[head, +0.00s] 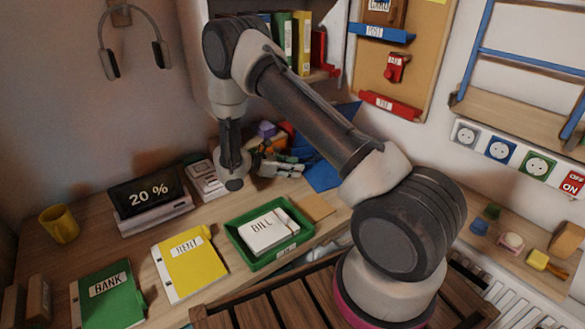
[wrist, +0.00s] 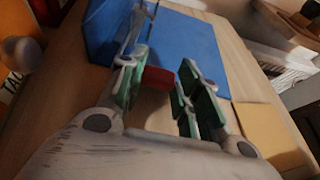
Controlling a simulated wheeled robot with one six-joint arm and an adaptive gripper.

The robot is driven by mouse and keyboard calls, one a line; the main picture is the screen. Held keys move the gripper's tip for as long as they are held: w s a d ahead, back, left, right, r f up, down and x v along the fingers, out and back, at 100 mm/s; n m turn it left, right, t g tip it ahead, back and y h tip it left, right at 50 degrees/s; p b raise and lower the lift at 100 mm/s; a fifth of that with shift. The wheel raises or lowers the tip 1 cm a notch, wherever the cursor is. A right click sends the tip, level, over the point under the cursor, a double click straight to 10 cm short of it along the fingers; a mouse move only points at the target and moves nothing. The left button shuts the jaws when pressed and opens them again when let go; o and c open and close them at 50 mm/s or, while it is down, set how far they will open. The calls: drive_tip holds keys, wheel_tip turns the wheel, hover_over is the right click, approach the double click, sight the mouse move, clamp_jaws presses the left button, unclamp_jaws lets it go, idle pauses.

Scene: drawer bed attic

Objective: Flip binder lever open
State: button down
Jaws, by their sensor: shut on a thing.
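A blue binder (wrist: 190,45) lies open on the desk, ahead of my gripper in the wrist view. It also shows in the head view (head: 322,174), partly hidden behind my arm. Thin metal parts (wrist: 135,32) rise from it beside my left finger. My gripper (wrist: 160,85) has green finger pads and is shut on a small red piece (wrist: 157,77), which looks like the lever's end. How the red piece joins the metal parts is hidden by the fingers. In the head view my gripper (head: 282,166) is low over the desk beside the binder.
A shelf with upright binders (head: 302,42) is behind.

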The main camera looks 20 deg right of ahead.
drive_tip(key=n+g, duration=0.1)
drive_tip(key=w+r+n+g, duration=0.1)
drive_tip(key=shift+w+r+n, duration=0.1)
drive_tip(key=shift+r+n, duration=0.2)
drive_tip(key=shift+w+r+n+g, duration=0.45)
drive_tip(key=shift+w+n+g, duration=0.1)
drive_tip(key=shift+n, duration=0.35)
drive_tip(key=c, duration=1)
unclamp_jaws()
